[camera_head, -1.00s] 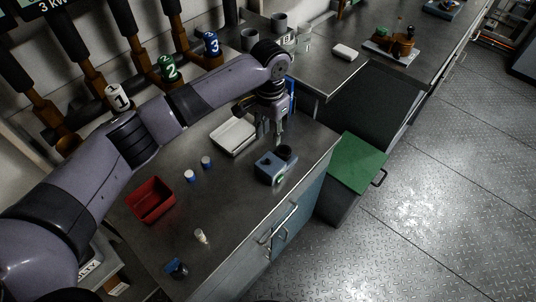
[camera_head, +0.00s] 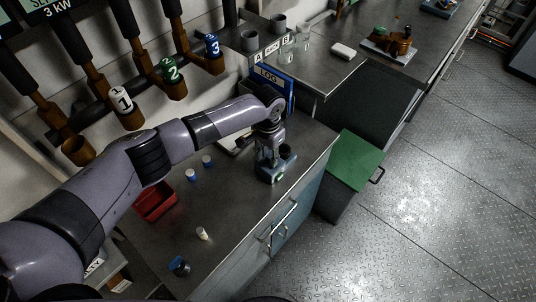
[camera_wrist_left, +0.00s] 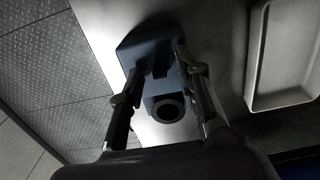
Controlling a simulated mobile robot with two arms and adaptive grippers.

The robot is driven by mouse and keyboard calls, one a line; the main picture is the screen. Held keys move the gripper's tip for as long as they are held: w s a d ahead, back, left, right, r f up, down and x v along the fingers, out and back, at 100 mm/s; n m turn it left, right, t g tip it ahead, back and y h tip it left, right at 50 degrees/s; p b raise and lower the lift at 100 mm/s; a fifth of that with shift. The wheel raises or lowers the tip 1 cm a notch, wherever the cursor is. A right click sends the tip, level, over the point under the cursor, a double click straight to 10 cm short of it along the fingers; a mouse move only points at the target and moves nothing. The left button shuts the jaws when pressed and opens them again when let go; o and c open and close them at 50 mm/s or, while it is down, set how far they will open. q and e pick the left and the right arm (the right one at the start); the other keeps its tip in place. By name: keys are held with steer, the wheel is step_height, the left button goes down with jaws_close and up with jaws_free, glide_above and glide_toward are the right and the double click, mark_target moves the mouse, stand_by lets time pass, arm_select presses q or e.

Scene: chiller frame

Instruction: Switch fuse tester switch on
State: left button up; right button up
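The fuse tester (camera_head: 277,174) is a small blue-grey box near the front edge of the bench, with a dark round socket and a small greenish spot on its front. My left gripper (camera_head: 270,160) is right over it and hides much of its top. In the left wrist view the tester (camera_wrist_left: 148,46) lies between and beyond the fingers, with its ring-shaped socket (camera_wrist_left: 168,111) nearer. There the left gripper (camera_wrist_left: 158,63) is open, its fingers on either side of the tester's dark top part. Whether they touch it, I cannot tell. The switch is not clearly visible. My right gripper is not in view.
A pale tray (camera_wrist_left: 285,55) lies beside the tester. A red bin (camera_head: 155,203), blue-capped fuses (camera_head: 191,174), a white-topped piece (camera_head: 202,233) and a blue item (camera_head: 179,266) are on the bench.

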arm_select(q)
jaws_close()
stand_by(0.3)
steer(key=shift+w+f+b, duration=0.15)
steer(key=shift+b, duration=0.65)
steer(key=shift+d+g+y+b, duration=0.15)
steer(key=shift+g+y+b, duration=0.25)
steer(key=shift+g+b, duration=0.15)
steer(key=shift+r, duration=0.2)
steer(key=shift+c, duration=0.2)
jaws_free()
steer(key=shift+o, duration=0.6)
